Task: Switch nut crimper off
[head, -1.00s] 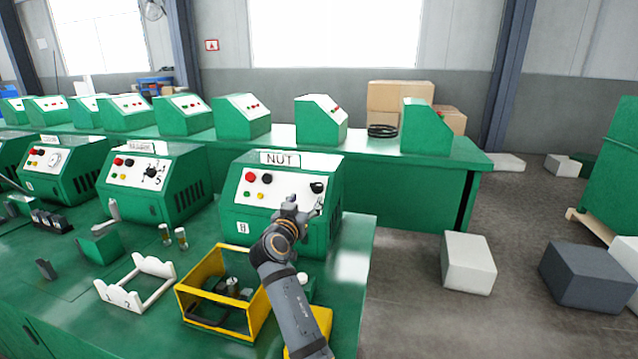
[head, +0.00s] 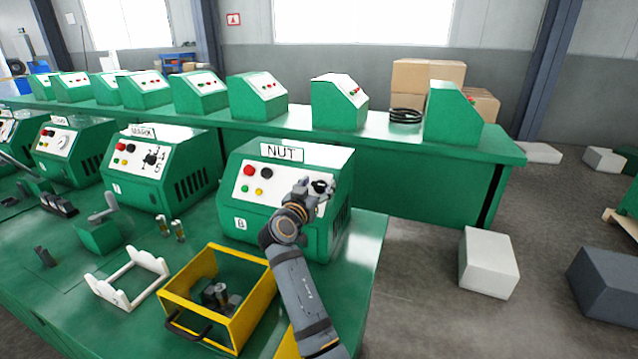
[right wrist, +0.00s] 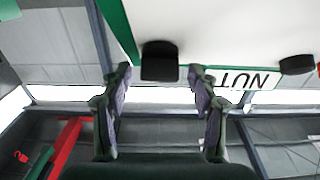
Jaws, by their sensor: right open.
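The nut crimper (head: 283,225) is a green box with a "NUT" label (head: 283,152) on top. Its white sloped panel carries a red button (head: 249,171), a black button (head: 267,174), small green and yellow buttons, and a black knob (head: 321,186) at the right. My right gripper (head: 308,186) is in front of the panel's right side, by the knob. In the right wrist view, which is upside down, its fingers (right wrist: 158,82) are open, with the black knob (right wrist: 160,62) between and just beyond the tips. Contact cannot be told. The left gripper is not in view.
A yellow open crate (head: 180,311) with metal parts stands below the crimper. A white cradle (head: 126,277) and two small cylinders are to its left. The mark machine (head: 160,170) stands left of the crimper. The bench ends at the right; floor boxes lie beyond.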

